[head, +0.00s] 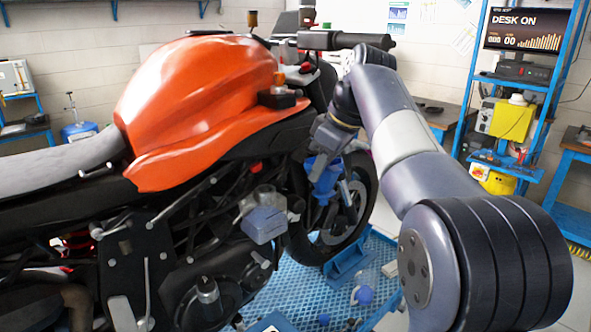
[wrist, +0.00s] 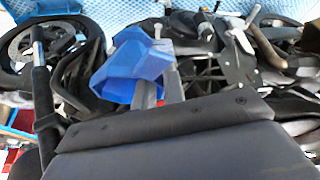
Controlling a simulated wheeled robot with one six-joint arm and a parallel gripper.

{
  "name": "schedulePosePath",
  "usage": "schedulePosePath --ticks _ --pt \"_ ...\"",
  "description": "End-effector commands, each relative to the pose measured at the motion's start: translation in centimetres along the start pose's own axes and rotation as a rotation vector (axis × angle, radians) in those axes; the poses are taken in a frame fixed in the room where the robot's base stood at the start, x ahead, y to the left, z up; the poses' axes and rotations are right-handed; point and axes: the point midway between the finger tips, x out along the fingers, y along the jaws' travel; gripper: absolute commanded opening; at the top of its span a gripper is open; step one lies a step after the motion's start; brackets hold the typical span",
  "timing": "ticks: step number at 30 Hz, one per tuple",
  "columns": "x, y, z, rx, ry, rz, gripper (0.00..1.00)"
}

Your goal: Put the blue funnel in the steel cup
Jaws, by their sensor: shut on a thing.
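The blue funnel (head: 321,178) is held off the ground at the end of my arm, in front of the motorcycle's wheel. In the wrist view the funnel (wrist: 138,66) looks like a faceted blue body. My gripper (wrist: 160,92) is shut on it, with grey and reddish finger parts showing at its lower edge. I cannot make out a steel cup with certainty in either view. A grey cylindrical shape (head: 262,198) sits above a pale blue block at the motorcycle's side, but I cannot tell what it is.
The orange motorcycle (head: 200,95) fills the left and middle, close beside my arm. A blue grated platform (head: 310,290) lies below, with small blue-capped items on it. A blue shelf rack (head: 465,90) with a screen stands at the right.

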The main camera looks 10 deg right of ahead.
Motion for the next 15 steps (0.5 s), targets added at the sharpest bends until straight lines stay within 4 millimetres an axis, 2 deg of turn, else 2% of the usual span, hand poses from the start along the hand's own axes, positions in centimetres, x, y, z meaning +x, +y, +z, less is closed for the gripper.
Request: schedulePosePath --ticks 6,15 --pt "-0.9 0.0 1.5 0.001 0.0 0.001 0.0" --pt "-3.1 0.0 0.8 -0.001 0.0 0.0 0.0"
